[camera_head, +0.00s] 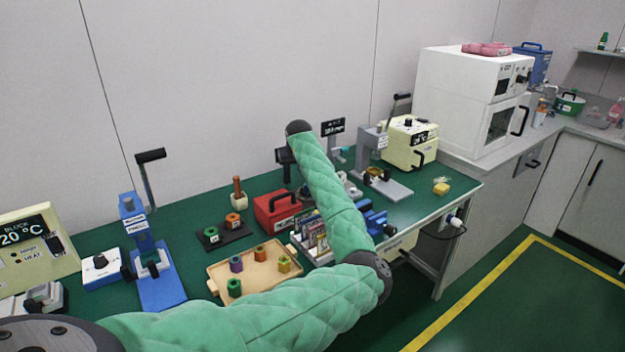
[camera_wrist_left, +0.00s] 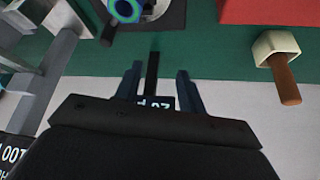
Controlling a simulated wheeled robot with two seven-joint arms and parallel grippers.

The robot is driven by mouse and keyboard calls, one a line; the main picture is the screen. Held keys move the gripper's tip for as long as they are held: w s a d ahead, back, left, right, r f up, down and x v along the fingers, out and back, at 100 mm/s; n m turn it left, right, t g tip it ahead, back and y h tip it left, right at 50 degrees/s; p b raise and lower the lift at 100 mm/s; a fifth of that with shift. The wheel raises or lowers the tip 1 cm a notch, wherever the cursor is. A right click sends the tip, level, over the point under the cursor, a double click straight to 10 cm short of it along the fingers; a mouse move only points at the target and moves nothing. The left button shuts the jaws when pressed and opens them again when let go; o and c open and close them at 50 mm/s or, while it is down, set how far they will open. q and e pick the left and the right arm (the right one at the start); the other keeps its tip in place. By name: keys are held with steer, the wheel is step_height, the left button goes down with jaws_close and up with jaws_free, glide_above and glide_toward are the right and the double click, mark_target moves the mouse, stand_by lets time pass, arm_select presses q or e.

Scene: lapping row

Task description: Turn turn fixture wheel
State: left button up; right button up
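My left gripper (camera_head: 285,158) is above the back of the green bench near the wall, partly behind my green-sleeved arm. In the left wrist view, its two fingers (camera_wrist_left: 155,85) stand apart, with a thin dark post and a small display sign visible between them. I cannot tell how far beyond the fingers the post is. A round part with a blue and green ring (camera_wrist_left: 125,9), possibly the fixture wheel, is cut by the top edge of that view. A dark knob or handle (camera_wrist_left: 109,34) is beside it, apart from the fingers. My right gripper is not in view.
A red toolbox (camera_head: 273,212) and a mortar with a wooden pestle (camera_head: 239,196) stand near the left gripper. A wooden tray (camera_head: 218,270) holds several coloured pieces. A blue lever press (camera_head: 160,285) is at the left. A grey press stand (camera_head: 392,188) is at the right.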

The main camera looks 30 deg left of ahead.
arm_select(q)
steer(key=w+d+h, duration=0.1)
steer(key=w+d, duration=0.4)
steer(key=w, duration=0.2)
steer(key=shift+m, duration=0.4)
steer(key=shift+s+x, duration=0.2)
steer(key=shift+x, duration=3.95)
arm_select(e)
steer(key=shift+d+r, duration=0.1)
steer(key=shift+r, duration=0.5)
arm_select(q)
steer(key=shift+f, duration=0.1)
steer(key=shift+c, duration=0.4)
jaws_close()
